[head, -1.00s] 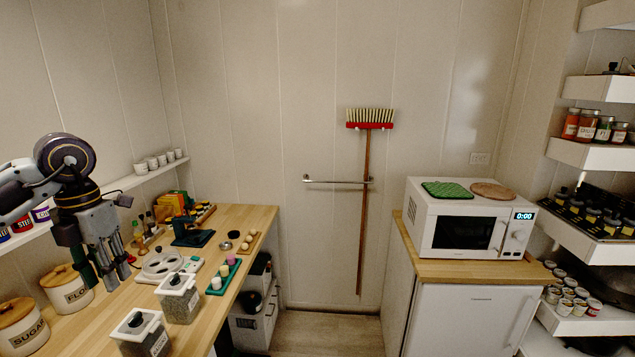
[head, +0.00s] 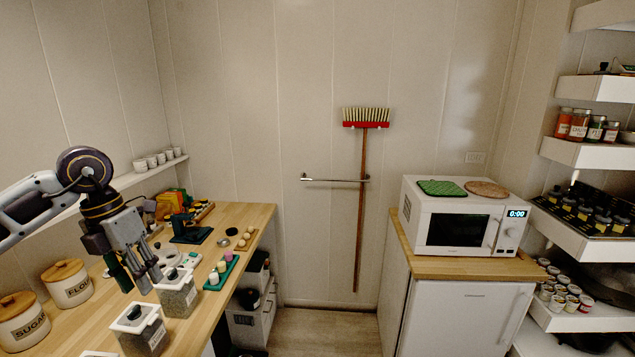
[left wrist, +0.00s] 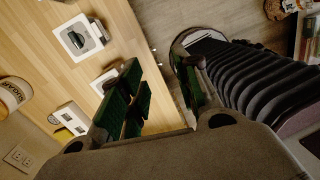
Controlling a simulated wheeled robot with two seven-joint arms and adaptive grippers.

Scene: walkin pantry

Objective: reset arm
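My left gripper (head: 140,281) hangs over the left wooden counter (head: 232,222) in the head view, fingers pointing down. In the left wrist view the green-padded fingers of the left gripper (left wrist: 160,85) stand apart with nothing between them. It is close to a glass canister with a white lid (head: 177,297), and it hides part of the counter behind it. I cannot tell from the head view whether it touches the canister. My right gripper shows in neither view.
A second canister (head: 141,333), a flour jar (head: 67,286) and a sugar jar (head: 22,325) stand on the counter. A green tray (head: 222,273) lies near its edge. A microwave (head: 462,215) stands at the right. The floor between (head: 318,325) is clear.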

